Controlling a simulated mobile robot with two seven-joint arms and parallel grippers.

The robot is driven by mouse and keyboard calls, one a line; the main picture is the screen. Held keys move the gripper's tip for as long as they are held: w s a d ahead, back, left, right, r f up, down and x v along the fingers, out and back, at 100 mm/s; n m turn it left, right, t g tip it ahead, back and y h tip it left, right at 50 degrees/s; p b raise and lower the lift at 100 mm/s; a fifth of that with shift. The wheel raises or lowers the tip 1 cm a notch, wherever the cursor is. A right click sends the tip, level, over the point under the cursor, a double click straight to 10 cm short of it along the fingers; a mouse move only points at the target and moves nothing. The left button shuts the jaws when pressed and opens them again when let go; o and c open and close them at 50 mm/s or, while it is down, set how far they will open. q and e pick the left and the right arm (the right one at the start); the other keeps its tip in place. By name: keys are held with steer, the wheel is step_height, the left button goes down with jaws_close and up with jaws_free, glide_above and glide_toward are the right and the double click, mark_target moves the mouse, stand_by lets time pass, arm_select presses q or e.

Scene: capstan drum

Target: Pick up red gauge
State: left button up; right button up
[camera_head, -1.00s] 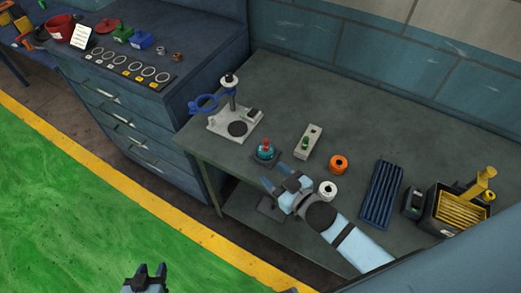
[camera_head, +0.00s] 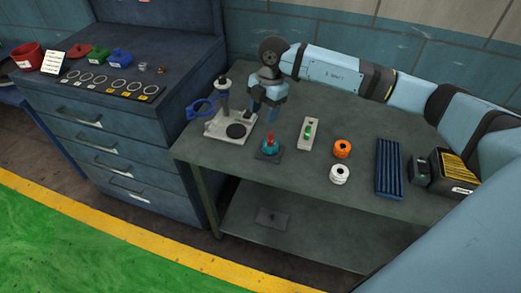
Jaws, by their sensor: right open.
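A small red piece (camera_head: 270,140), which looks like the red gauge, stands upright in a round teal part (camera_head: 270,148) on a dark square base (camera_head: 262,156) on the grey bench. My right gripper (camera_head: 263,111) is open and points down. In the picture it is just above the red piece and slightly left, beside the white-based stand. It appears apart from the red piece, and I see nothing between its fingers. A green piece (camera_head: 308,129) stands in a pale block (camera_head: 307,145) to the right. My left gripper is out of view.
Orange (camera_head: 342,149) and white (camera_head: 339,174) spools, a blue slotted tray (camera_head: 388,168) and a dark yellow-topped box (camera_head: 455,172) are on the right. The bench front (camera_head: 285,180) is clear.

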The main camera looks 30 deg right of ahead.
steer(key=w+d+r+m+h, duration=0.1)
steer(key=d+r+h, duration=0.1)
steer(key=d, duration=0.1)
glide_above(271, 133)
step_height(271, 133, down, 8)
steer(key=shift+s+d+f+p, duration=0.1)
steer(key=shift+s+d+p, duration=0.05)
steer(key=shift+p, duration=0.25)
steer(key=f, duration=0.2)
steer(key=f+p, duration=0.1)
steer(key=f, duration=0.1)
steer(key=shift+a+f, duration=0.2)
steer(key=shift+f, duration=0.75)
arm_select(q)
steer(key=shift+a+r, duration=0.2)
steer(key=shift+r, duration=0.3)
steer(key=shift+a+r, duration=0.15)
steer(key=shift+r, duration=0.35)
arm_select(e)
jaws_close()
steer(key=shift+r, duration=0.1)
